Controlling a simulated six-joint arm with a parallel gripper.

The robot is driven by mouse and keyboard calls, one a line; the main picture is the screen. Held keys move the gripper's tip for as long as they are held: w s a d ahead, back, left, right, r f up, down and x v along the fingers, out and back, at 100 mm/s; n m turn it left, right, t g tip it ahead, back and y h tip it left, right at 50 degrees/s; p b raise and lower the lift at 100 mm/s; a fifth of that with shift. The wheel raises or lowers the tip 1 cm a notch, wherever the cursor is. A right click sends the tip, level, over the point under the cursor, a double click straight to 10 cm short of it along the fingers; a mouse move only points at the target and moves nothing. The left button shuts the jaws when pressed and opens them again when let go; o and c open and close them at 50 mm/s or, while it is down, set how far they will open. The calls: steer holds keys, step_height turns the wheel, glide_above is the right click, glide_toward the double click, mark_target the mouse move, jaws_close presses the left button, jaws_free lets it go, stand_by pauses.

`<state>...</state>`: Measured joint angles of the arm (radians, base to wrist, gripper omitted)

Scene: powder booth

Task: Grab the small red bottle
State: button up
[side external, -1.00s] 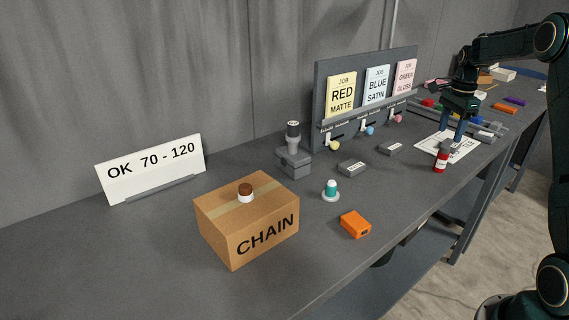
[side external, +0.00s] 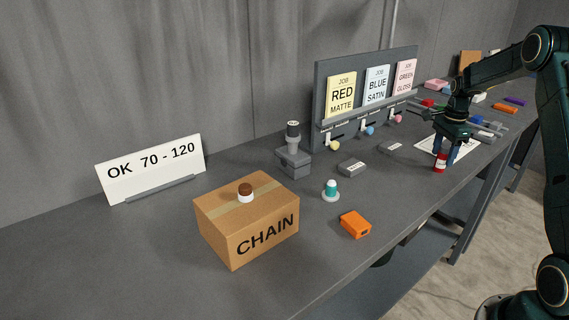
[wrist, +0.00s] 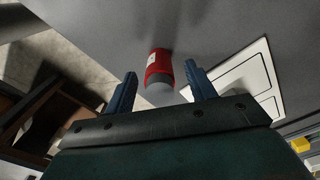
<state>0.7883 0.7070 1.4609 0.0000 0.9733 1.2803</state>
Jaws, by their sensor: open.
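The small red bottle (side external: 440,163) stands upright near the front edge of the grey table, at the right in the side view. It has a white label and a grey cap. In the wrist view the bottle (wrist: 159,66) lies ahead between the two blue fingers, with its cap toward me. My gripper (side external: 444,148) is open and points down over the bottle, its fingers at about the height of the bottle's upper part. In the wrist view my gripper (wrist: 158,82) shows a gap on both sides of the bottle. Neither finger clearly touches it.
A white printed sheet (side external: 462,146) lies beside the bottle. A board with job cards (side external: 377,84) stands behind. A grey block (side external: 391,148), an orange box (side external: 355,224) and a CHAIN carton (side external: 267,236) are to the left. The table's front edge is close to the bottle.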

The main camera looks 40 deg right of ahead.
mark_target(441, 161)
steer(key=shift+f, duration=1.6)
steer(key=c, duration=1)
